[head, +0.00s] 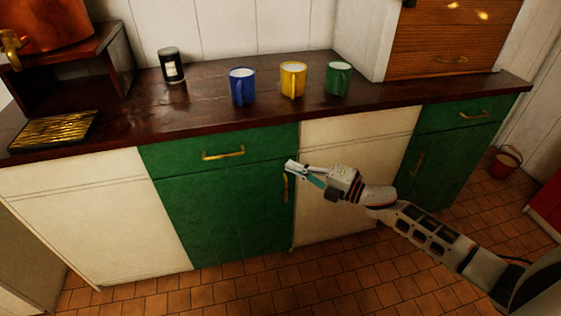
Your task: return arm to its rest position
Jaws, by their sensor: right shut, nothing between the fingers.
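My right gripper (290,168) is shut and empty. It is at the end of my right arm, which reaches in from the lower right. The gripper is in front of the green cabinet door (225,215), near the top of its upright brass handle (286,188). I cannot tell whether the fingers touch the door or its handle. The green door and the drawer (180,157) above it look shut. My left gripper is not in view.
The dark wooden counter (215,105) holds a blue mug (242,88), a yellow mug (292,82), a green mug (338,80), a dark jar (171,67) and a brass drip grate (55,129). A red bucket (506,163) stands at right. The tiled floor (330,285) is clear.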

